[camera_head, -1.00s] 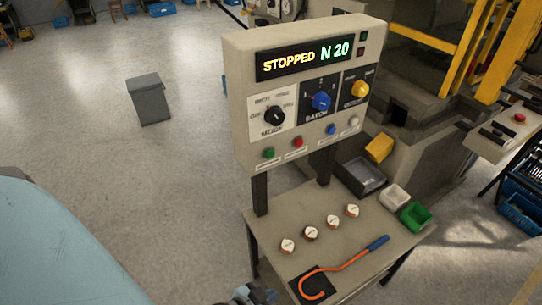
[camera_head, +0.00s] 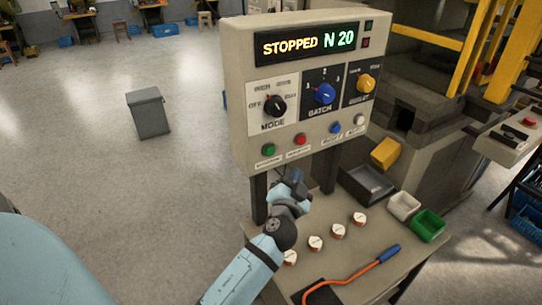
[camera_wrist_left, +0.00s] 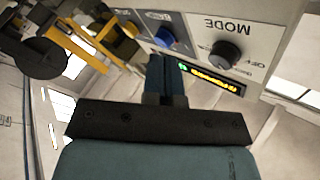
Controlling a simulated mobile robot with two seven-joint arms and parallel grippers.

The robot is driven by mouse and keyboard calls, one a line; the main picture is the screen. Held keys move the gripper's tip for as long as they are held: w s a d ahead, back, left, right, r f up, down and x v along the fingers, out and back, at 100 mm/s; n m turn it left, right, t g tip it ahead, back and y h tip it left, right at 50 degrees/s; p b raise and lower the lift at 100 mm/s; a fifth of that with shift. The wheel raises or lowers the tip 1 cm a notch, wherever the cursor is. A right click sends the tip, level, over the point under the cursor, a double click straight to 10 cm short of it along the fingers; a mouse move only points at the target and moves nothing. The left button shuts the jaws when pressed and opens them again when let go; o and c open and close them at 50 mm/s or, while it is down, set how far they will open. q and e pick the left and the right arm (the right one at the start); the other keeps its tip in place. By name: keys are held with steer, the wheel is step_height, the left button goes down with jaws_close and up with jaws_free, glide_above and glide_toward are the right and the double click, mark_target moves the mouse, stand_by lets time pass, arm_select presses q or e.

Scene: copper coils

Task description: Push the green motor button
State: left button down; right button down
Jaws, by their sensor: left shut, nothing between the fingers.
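The green button (camera_head: 269,150) is at the lower left of the control panel (camera_head: 240,60), left of a red button (camera_head: 300,139). The panel display reads STOPPED N 20. My left gripper (camera_head: 297,176) is just below the panel's lower edge, below and a little right of the green button, apart from it in the picture. In the left wrist view my left gripper (camera_wrist_left: 166,68) has its fingers shut with nothing between them. That view shows the panel upside down with the MODE knob (camera_wrist_left: 226,54); the green button is not visible there. My right gripper is not in view.
A blue button (camera_head: 336,128) and a white button (camera_head: 359,119) sit further right. Below, a table (camera_head: 345,255) holds several round white-topped pieces, an orange hook with a blue handle (camera_head: 350,275) and small bins (camera_head: 428,225). Open floor lies left.

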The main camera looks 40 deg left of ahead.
mark_target(270, 151)
arm_select(q)
steer(key=w+a+p, duration=0.2)
steer(key=w+a, duration=0.1)
steer(key=a, duration=0.5)
steer(key=shift+w, duration=0.2)
stand_by(0.6)
stand_by(0.9)
steer(key=shift+a, duration=0.15)
stand_by(0.5)
steer(key=shift+w+a, duration=0.15)
steer(key=shift+a, duration=0.15)
